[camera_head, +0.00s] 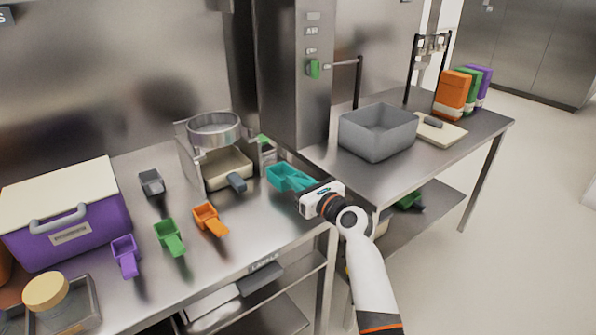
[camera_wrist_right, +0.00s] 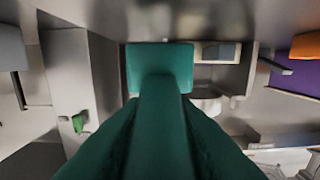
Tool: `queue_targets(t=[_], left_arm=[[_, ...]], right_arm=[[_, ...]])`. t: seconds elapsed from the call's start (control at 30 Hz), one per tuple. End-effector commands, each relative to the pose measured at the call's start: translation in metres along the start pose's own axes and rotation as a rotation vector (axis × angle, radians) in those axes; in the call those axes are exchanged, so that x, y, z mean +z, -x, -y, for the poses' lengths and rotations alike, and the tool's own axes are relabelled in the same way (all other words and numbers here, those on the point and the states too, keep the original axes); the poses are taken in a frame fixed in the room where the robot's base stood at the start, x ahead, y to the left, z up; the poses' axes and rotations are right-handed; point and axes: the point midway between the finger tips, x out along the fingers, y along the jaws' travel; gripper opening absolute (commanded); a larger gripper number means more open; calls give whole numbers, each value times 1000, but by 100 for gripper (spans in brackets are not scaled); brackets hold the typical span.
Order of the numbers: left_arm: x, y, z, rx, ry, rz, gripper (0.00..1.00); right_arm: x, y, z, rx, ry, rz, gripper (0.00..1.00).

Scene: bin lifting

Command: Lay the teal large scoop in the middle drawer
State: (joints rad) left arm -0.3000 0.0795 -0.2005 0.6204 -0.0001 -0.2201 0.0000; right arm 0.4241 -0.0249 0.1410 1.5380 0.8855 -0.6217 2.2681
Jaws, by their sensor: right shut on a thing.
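The teal large scoop (camera_head: 288,177) is in my right gripper (camera_head: 306,194), which is shut on its handle above the right end of the steel bench. Its bowl points left, away from the gripper. In the right wrist view the scoop (camera_wrist_right: 160,66) fills the middle, with its handle running toward the camera, and the fingers cannot be made out. I cannot pick out the middle drawer; only a labelled front edge (camera_head: 265,267) and lower shelves show below the bench. My left gripper is not in view.
Purple (camera_head: 124,255), green (camera_head: 169,237), orange (camera_head: 209,219) and grey (camera_head: 151,182) scoops lie on the bench. A sieve stand (camera_head: 214,130) is behind the teal scoop. A purple bin (camera_head: 68,220) stands left; a grey bin (camera_head: 378,131) stands on the right table.

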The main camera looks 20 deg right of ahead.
Motion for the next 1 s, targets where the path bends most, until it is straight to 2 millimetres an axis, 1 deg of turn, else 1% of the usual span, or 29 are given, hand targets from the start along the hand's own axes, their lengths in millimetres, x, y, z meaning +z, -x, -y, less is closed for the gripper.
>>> queue_targets(t=[0.03,0.1,0.2,0.53,0.67,0.7,0.77,0.8,1.0], left_arm=[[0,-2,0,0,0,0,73],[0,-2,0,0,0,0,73],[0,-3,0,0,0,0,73],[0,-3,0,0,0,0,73],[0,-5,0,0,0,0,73],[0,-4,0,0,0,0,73],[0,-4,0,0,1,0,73],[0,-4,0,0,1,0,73],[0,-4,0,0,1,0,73]], right_arm=[[9,0,0,0,0,1,2],[17,0,0,1,-1,0,2],[23,1,0,2,-1,0,2],[24,1,0,3,-1,-1,2],[29,0,0,3,-1,0,2],[28,0,0,3,0,0,30],[28,0,0,3,0,0,40],[28,0,0,3,0,0,46],[28,0,0,3,-1,0,47]])
